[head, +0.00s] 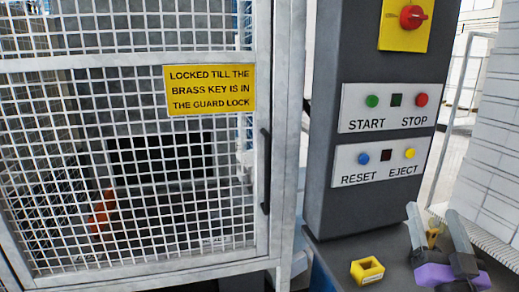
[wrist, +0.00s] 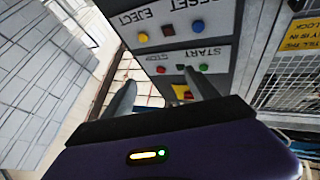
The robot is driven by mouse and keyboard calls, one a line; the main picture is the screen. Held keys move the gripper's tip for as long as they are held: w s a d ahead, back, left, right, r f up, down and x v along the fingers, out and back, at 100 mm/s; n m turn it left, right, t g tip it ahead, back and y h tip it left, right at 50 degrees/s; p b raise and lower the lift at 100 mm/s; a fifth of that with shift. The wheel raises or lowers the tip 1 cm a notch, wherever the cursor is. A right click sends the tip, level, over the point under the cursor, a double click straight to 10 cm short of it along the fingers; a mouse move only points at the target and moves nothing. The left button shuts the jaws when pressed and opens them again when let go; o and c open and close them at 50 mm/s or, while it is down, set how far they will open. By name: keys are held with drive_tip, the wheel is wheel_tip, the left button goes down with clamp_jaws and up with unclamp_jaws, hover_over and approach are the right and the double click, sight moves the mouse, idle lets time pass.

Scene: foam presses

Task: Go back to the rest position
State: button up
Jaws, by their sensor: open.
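My gripper (head: 431,210) is at the lower right of the head view, its two grey fingers pointing up and spread apart above a purple body. A small brass-coloured thing (head: 433,234) shows between or behind the fingers; I cannot tell whether it touches them. In the wrist view the fingers (wrist: 159,78) are apart with nothing held between them. Beyond them are the press's button panels, upside down in that view, with START, STOP, RESET and EJECT.
A dark control column (head: 345,215) stands left of my gripper, with a red rotary switch (head: 411,16) on a yellow plate. A yellow block with a square hole (head: 367,270) sits on the dark ledge. The mesh guard door (head: 265,70), with a "locked" sign (head: 209,90), appears shut.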

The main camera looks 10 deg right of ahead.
drive_tip(key=s+a+f+n+g+y, duration=0.2)
drive_tip(key=s+a+f, duration=0.5)
drive_tip(key=s, duration=0.4)
drive_tip(key=s+a+f+n+g+y, duration=0.2)
drive_tip(key=s+a+f+y, duration=0.2)
drive_tip(key=s+a+f, duration=0.3)
drive_tip(key=s+a+f+n+g+y, duration=0.2)
drive_tip(key=s+a+f, duration=0.5)
drive_tip(key=s, duration=0.8)
drive_tip(key=shift+s+a+f+n+y, duration=0.15)
drive_tip(key=shift+a+f+n+y, duration=0.2)
drive_tip(key=shift+a+y, duration=0.65)
